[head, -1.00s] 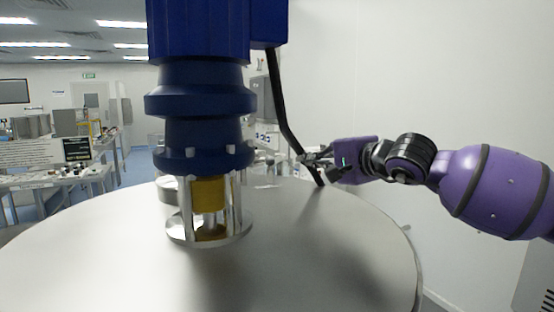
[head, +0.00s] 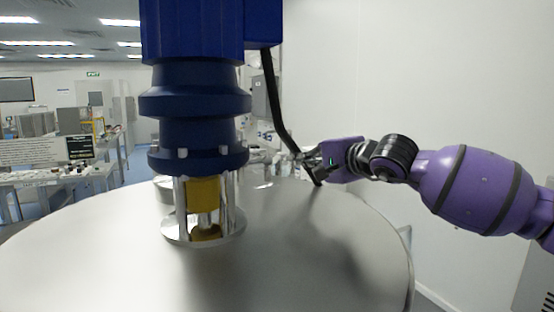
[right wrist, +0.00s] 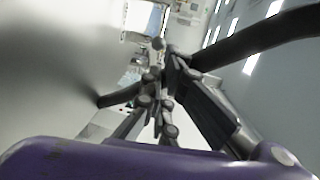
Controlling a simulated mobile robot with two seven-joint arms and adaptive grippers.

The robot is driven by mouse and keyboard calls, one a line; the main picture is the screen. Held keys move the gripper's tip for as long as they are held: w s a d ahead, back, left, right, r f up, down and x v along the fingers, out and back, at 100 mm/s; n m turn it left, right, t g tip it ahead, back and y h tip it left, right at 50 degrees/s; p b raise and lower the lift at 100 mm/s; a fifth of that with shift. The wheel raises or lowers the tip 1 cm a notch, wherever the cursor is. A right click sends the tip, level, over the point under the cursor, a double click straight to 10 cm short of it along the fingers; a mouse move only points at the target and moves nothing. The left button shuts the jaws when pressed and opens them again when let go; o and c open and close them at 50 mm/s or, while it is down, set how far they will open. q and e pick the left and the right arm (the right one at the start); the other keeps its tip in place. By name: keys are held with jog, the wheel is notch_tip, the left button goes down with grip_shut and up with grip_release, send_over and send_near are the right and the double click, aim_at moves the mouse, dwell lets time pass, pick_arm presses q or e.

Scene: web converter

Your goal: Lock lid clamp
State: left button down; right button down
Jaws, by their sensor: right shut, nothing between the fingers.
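The round metal lid (head: 310,255) fills the lower part of the head view. My right gripper (head: 312,162) is above the lid's far right part, beside a black cable (head: 278,110) that hangs from the blue motor. In the right wrist view my right gripper (right wrist: 160,85) has its fingers together with nothing seen between them, and the black cable (right wrist: 270,35) passes close behind them. I cannot tell whether the fingers touch the cable. No lid clamp can be made out clearly in either view. My left gripper is not in view.
The blue motor and mixer column (head: 195,100) stands on the lid on a metal flange (head: 203,230) and blocks the middle. A white wall (head: 440,70) is at the right. Lab benches (head: 60,175) stand far left.

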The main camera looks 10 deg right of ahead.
aim_at(270, 159)
jog(key=p+x, duration=0.1)
jog(key=x, duration=1)
jog(key=shift+w+a+r, duration=0.1)
jog(key=shift+w+a, duration=0.15)
jog(key=shift+w, duration=0.25)
